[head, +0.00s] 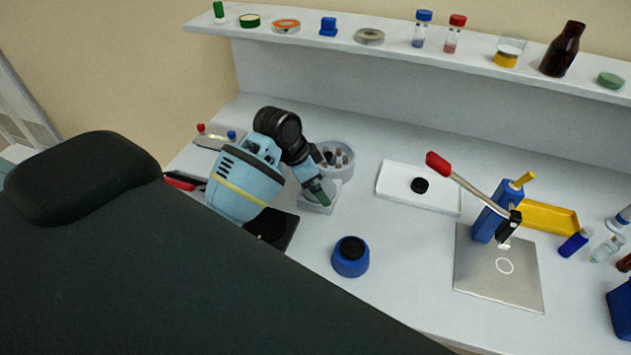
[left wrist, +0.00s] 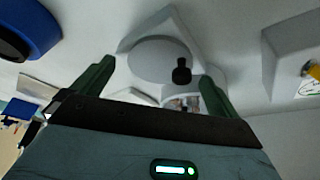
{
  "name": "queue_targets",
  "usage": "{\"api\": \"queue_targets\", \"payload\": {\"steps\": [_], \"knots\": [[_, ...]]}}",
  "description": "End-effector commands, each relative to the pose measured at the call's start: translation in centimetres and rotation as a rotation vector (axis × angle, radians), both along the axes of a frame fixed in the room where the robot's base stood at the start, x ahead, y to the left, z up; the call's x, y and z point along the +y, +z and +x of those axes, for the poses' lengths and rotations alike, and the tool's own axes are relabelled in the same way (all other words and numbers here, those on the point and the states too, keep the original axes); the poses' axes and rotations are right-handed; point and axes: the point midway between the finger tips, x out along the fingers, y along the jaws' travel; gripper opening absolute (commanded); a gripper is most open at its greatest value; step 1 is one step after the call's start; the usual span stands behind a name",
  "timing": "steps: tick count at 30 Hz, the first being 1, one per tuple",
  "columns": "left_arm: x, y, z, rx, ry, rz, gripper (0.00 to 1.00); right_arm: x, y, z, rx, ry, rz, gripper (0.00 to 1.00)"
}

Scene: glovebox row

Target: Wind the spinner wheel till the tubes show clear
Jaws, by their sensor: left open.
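The spinner appears as a pale grey bowl (head: 346,160) with several tubes (head: 333,157) in it, beside a white block (head: 331,199). In the left wrist view the block has a round pale wheel (left wrist: 152,60) with a black knob (left wrist: 182,71); tubes (left wrist: 187,104) show past it. My left gripper (head: 318,194) is over the block, its green fingers partly hiding the wheel. In the left wrist view the gripper (left wrist: 157,78) is open, and the knob lies between its fingers as seen, nearer one finger. Contact cannot be told. How clear the tubes are cannot be told. My right gripper is out of view.
A blue round container (head: 350,262) with a black top stands in front. A white tray (head: 398,191) with a black disc is to the right. A press with a red-handled lever (head: 492,215) stands further right. A shelf (head: 460,60) with bottles and lids runs along the back.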

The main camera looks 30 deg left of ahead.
Motion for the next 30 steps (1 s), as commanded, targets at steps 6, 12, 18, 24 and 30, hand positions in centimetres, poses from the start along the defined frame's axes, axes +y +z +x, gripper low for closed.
{"api": "queue_targets", "payload": {"steps": [6,12,18,24,30], "knots": [[0.8,3.3,-1.1,-0.004,-0.001,0.002,0.99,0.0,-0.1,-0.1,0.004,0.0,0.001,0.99],[1.3,5.6,-1.8,-0.003,0.0,0.001,0.99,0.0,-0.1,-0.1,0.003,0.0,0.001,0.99],[1.5,6.3,-2.2,0.0,0.0,0.0,0.99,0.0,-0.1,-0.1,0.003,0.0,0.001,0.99],[1.5,6.3,-2.2,0.0,0.0,0.0,0.99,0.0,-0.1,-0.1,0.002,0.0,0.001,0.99],[2.1,7.0,-0.2,-0.076,0.069,0.03,0.99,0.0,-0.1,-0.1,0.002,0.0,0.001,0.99]]}}
